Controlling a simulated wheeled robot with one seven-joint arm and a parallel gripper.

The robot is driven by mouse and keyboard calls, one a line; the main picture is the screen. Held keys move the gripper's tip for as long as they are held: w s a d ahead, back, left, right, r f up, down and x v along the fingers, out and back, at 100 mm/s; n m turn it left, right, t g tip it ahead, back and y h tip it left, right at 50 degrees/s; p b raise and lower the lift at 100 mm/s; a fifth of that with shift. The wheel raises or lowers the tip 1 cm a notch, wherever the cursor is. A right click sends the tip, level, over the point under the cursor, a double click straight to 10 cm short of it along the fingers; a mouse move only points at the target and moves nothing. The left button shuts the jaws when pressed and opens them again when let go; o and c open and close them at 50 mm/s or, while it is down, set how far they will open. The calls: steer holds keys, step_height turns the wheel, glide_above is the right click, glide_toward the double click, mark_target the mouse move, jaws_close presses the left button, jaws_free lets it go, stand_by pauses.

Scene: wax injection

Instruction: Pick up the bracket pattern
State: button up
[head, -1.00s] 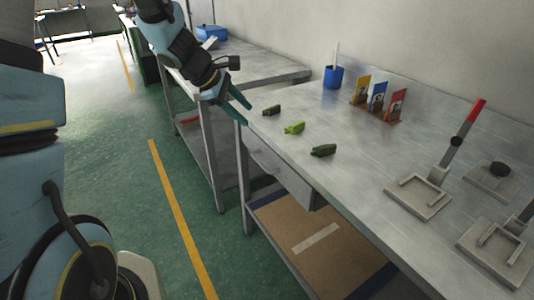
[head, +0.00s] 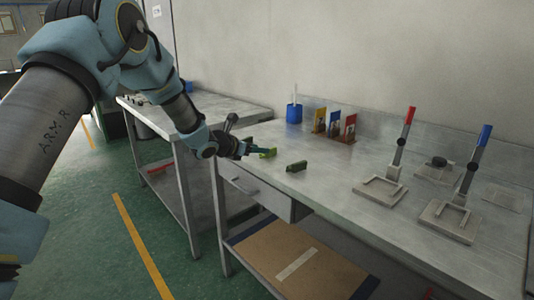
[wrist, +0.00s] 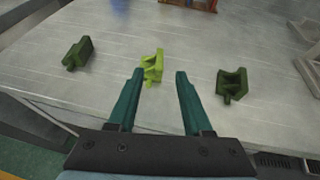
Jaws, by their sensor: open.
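Three small green wax patterns lie in a row near the front edge of the metal table. A bright lime-green one (wrist: 152,66) with a stepped, bracket-like shape is in the middle; it also shows in the head view (head: 268,153). A dark green one (wrist: 77,53) lies to its left and another, with a notched top (wrist: 232,83), to its right. The frames do not label which is the bracket pattern. My gripper (wrist: 159,73) is open and empty, its fingertips just short of the lime piece, which appears closer to the left finger.
A blue cup (head: 294,113) and a rack with yellow, blue and red cards (head: 334,125) stand at the back. Clamp presses with a red handle (head: 409,116) and a blue handle (head: 484,136) stand at the right. Table between is clear.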

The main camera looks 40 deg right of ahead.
steer(key=shift+p+x, duration=1.25)
steer(key=shift+x, duration=1.65)
steer(key=shift+a+f, duration=0.1)
steer(key=shift+f, duration=0.05)
steer(key=c, duration=0.8)
steer(key=shift+a+f, duration=0.1)
steer(key=shift+f, duration=0.1)
